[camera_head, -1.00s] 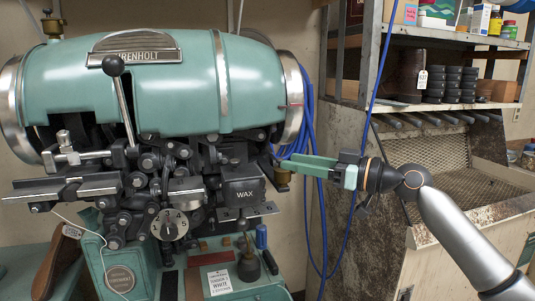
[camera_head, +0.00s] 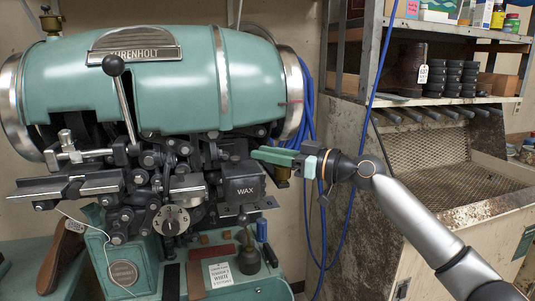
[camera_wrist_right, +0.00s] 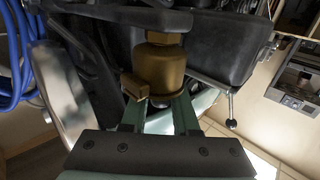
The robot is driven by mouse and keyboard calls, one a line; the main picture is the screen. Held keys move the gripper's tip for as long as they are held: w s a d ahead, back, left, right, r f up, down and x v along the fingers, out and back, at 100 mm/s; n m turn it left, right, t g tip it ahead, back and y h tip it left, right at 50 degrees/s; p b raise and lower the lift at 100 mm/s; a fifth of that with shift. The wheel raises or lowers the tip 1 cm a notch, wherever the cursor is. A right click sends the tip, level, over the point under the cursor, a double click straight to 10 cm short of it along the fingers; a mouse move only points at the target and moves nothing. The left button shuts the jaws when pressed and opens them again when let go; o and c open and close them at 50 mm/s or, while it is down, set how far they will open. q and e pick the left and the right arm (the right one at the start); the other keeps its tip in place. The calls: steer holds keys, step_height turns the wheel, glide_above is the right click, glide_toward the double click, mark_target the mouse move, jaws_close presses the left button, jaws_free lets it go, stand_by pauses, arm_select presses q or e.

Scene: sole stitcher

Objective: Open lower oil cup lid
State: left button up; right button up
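The lower oil cup (camera_head: 283,175) is a small brass cup at the right side of the green stitching machine, partly hidden behind my right gripper in the head view. In the right wrist view the brass cup (camera_wrist_right: 160,66) fills the upper middle, with a small brass tab (camera_wrist_right: 135,87) at its side. My right gripper (camera_head: 256,153) reaches in from the right with its green fingers across the front of the cup. In the right wrist view its two fingers (camera_wrist_right: 158,112) are apart, with the cup just past their tips. I cannot tell whether they touch it. My left gripper is out of view.
The green machine (camera_head: 170,85) stands close on the left, with the black WAX box (camera_head: 244,190) just beside my fingers. Another brass cup (camera_head: 52,22) sits on its top left. Blue cables (camera_head: 318,200) hang behind my gripper. A shelf unit (camera_head: 440,100) stands at right.

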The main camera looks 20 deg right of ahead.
jaws_close()
